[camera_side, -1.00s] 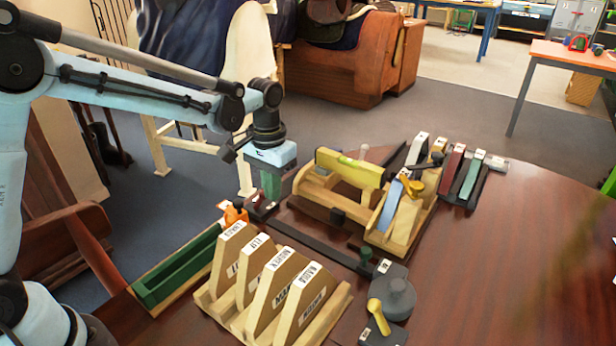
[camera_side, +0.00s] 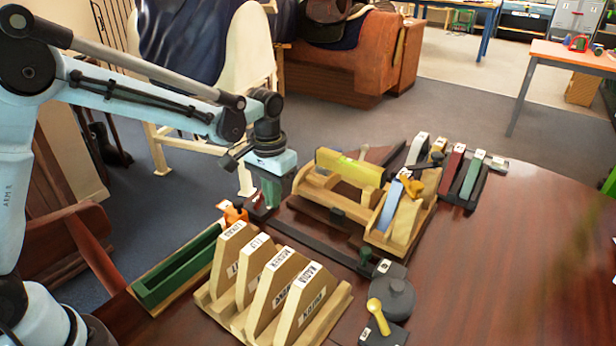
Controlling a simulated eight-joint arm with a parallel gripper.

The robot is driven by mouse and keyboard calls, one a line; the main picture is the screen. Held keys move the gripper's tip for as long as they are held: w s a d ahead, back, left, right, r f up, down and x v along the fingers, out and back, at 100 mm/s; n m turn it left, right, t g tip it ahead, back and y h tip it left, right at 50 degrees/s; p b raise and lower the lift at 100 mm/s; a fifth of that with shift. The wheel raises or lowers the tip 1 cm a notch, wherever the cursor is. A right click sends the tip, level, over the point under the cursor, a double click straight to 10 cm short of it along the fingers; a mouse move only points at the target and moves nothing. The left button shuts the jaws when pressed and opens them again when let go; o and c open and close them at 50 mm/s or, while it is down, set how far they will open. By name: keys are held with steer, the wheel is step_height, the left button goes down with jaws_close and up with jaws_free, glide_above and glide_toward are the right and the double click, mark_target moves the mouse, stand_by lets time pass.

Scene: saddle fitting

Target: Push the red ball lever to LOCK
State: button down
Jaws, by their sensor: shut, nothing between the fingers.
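My gripper (camera_side: 271,194) points down at the left end of the wooden fixture, with its greenish fingers shut and empty. A small dark red piece (camera_side: 258,213) shows low beside the fingers, partly hidden by them. I cannot make out a red ball or a LOCK mark there, nor whether the fingers touch anything. The wooden fixture (camera_side: 408,222) holds a yellow block (camera_side: 348,168) across its top and has a blue strip on its right part.
An orange piece (camera_side: 234,213) stands just left of my gripper. A green trough (camera_side: 178,268) and a rack of labelled wooden boards (camera_side: 270,282) are in front. A yellow-knobbed lever (camera_side: 378,314) and dark round weight (camera_side: 397,296) stand front right. The table's right side is clear.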

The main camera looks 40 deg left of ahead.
steer(key=shift+a+f, duration=0.1)
steer(key=shift+a, duration=0.45)
stand_by(0.4)
steer(key=shift+a, duration=1.5)
steer(key=shift+d, duration=0.7)
steer(key=shift+r, duration=3.55)
